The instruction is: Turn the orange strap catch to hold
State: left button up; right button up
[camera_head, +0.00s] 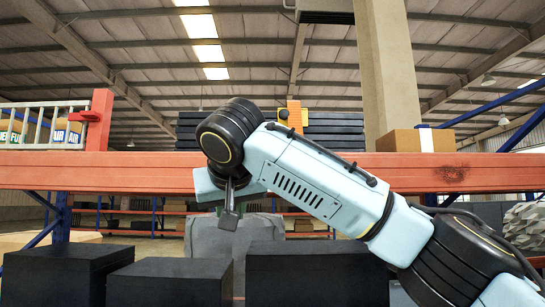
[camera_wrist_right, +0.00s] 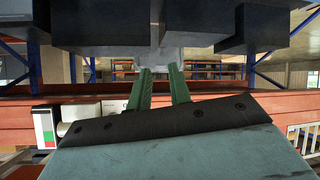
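An orange upright piece (camera_head: 294,116) with a small yellow part beside it stands behind the orange beam (camera_head: 100,170) in the head view. I cannot tell for sure that it is the strap catch. My right arm crosses in front of the beam from the right, and my right gripper (camera_head: 230,209) hangs below its wrist, in front of and below the beam's lower edge. In the right wrist view the gripper (camera_wrist_right: 160,70) has its two green-grey fingers apart, with nothing between them. The orange piece does not show clearly there. My left gripper is out of view.
Black boxes (camera_head: 170,283) stand along the bottom of the head view, below my right gripper. A red bracket (camera_head: 100,120) with a white rail sits on the beam at left, and a cardboard box (camera_head: 415,140) at right. A white box (camera_wrist_right: 45,127) shows in the wrist view.

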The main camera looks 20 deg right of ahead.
jog(key=s+d+r+m+t+h, duration=0.1)
jog(key=s+d+r+m, duration=0.2)
jog(key=r, duration=0.5)
jog(key=s+d+r+m+t+h, duration=0.1)
jog(key=s+d+r, duration=0.25)
jog(key=r, duration=0.45)
jog(key=p+x, duration=0.3)
jog(key=x, duration=0.9)
jog(key=shift+w+f, duration=0.25)
grip_shut()
